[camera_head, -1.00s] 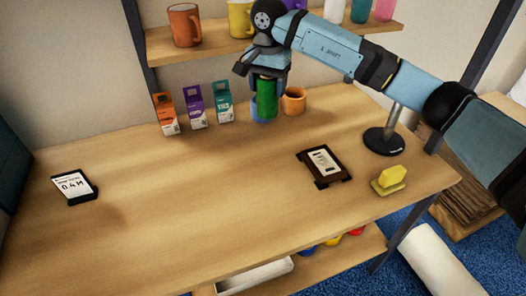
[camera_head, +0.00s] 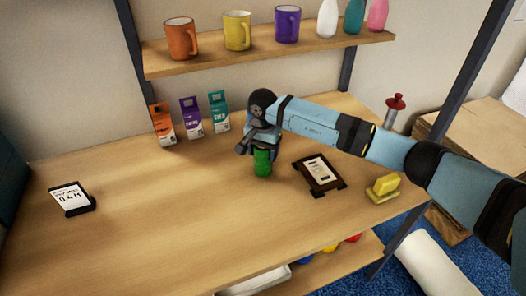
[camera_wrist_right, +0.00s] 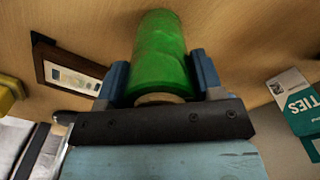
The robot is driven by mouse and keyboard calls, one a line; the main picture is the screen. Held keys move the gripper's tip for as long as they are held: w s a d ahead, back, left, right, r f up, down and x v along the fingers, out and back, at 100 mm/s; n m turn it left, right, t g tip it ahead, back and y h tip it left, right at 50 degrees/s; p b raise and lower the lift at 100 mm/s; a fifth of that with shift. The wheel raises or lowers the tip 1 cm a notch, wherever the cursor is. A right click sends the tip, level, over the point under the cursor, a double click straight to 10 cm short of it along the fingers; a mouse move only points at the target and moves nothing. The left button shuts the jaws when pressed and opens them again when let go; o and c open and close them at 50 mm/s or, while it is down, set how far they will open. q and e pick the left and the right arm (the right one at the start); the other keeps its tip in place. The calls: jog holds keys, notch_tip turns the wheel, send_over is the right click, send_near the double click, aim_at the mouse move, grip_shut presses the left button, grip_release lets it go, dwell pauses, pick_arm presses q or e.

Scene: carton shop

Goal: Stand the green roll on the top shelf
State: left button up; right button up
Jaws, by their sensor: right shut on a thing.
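The green roll (camera_head: 262,163) is in my right gripper (camera_head: 262,148), which is shut on it and points down over the middle of the table. The roll hangs below the fingers; I cannot tell how far it is above the tabletop. In the right wrist view the roll (camera_wrist_right: 160,55) lies between the two blue fingers of the right gripper (camera_wrist_right: 162,80). The shelf (camera_head: 200,67) above the back of the table holds orange, yellow and purple mugs on its left and middle, and white, teal and pink bottles to the right. My left gripper is not in view.
Orange, purple and teal cartons (camera_head: 191,117) stand at the back of the table. A dark frame (camera_head: 319,175) and a yellow block (camera_head: 384,186) lie right of the roll. A black label stand (camera_head: 72,197) is at left. The tabletop's left middle is clear.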

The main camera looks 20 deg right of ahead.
jog(key=shift+f, duration=0.3)
jog(key=shift+f+b, duration=0.2)
jog(key=shift+b, duration=0.1)
jog(key=o, duration=1.1)
jog(key=shift+c, duration=0.2)
jog(key=shift+r, duration=0.15)
